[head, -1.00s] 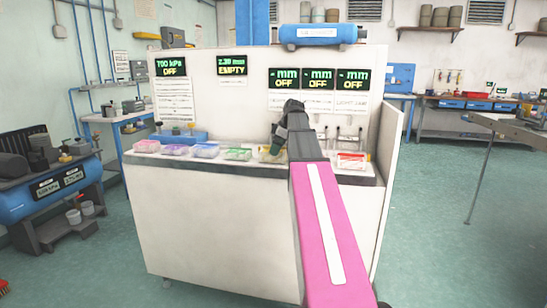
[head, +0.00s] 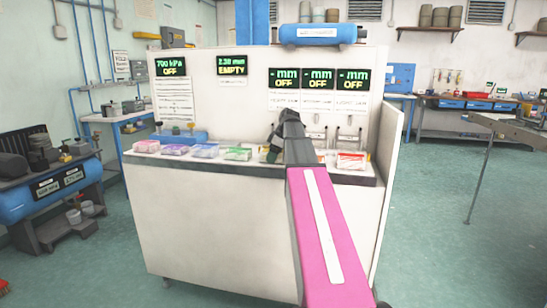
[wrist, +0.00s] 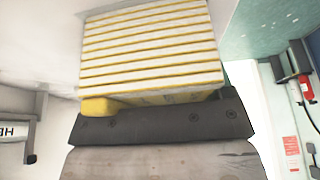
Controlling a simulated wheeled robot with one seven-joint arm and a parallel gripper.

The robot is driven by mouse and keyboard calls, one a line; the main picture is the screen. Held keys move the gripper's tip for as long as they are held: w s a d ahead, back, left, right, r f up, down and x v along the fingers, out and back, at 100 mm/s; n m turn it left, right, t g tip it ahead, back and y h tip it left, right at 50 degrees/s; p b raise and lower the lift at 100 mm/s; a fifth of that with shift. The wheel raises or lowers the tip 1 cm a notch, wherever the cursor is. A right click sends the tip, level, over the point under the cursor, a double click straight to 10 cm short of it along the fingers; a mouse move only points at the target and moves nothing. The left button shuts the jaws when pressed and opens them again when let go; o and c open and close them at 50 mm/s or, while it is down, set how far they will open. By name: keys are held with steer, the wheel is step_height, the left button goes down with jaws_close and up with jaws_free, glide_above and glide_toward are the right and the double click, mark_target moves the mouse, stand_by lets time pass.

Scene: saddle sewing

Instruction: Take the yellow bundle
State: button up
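The yellow bundle (wrist: 150,45) is a block of pale layers with yellow edges, close up in the upper middle of the wrist view. A rounded yellow part sits at its lower left corner, against the dark edge of my gripper (wrist: 160,122). I cannot see whether the fingers press on the bundle from both sides. In the head view my gripper (head: 271,153) is down at the counter row, right of the green bundle (head: 238,154). There the arm and gripper hide the yellow bundle.
The white counter (head: 220,225) holds pink, purple, blue and green bundles to the left and a red one (head: 352,160) to the right. A panel with lit displays (head: 318,78) rises behind.

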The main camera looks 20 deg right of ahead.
steer(key=shift+c, duration=0.9)
steer(key=shift+r, duration=0.1)
